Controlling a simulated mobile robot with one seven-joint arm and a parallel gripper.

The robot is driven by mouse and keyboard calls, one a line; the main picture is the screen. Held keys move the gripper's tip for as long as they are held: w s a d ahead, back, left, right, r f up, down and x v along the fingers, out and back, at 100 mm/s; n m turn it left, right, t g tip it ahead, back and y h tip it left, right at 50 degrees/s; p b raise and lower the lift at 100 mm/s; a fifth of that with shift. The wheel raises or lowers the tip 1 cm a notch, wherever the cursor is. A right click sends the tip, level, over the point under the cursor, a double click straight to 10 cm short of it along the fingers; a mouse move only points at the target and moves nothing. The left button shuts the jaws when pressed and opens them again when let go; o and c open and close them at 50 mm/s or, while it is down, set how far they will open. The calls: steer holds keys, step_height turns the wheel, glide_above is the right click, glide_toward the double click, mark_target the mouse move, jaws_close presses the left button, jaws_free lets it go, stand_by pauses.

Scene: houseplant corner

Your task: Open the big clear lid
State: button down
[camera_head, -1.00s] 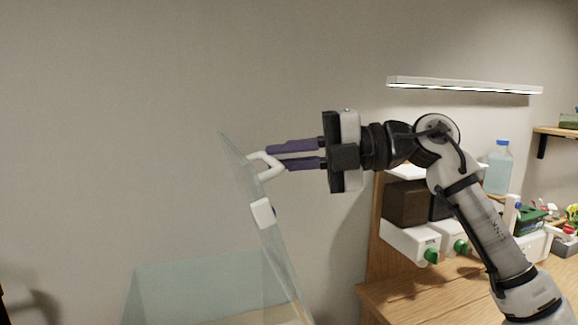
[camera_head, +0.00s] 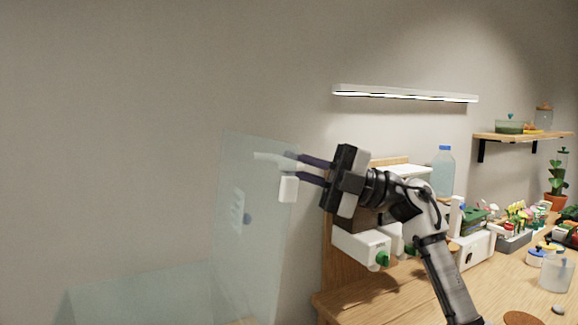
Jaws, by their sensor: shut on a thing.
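The big clear lid (camera_head: 238,260) is a tall, pale, see-through panel, raised nearly upright at the left of the bench. A white handle (camera_head: 268,157) is at its upper right part. A small white block (camera_head: 288,189) sits on the lid below the handle. My gripper (camera_head: 294,166) reaches in from the right, and its dark purple fingers are shut on the white handle. The fingertips partly cover the handle. Below left, a clear wall (camera_head: 130,292) of the box shows; its lower part is cut off by the frame.
A wooden bench (camera_head: 345,302) stands at right, with white units with green knobs (camera_head: 365,247), a blue-capped bottle (camera_head: 443,172) and a grey tray (camera_head: 515,240) of small items. A light bar (camera_head: 405,93) and a wooden shelf (camera_head: 525,137) are on the wall. The upper left is clear.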

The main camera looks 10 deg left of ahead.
stand_by(0.3)
steer(key=c, duration=1.5)
jaws_free()
steer(key=b+v, duration=0.3)
steer(key=v, duration=1.1)
steer(key=shift+f, duration=0.1)
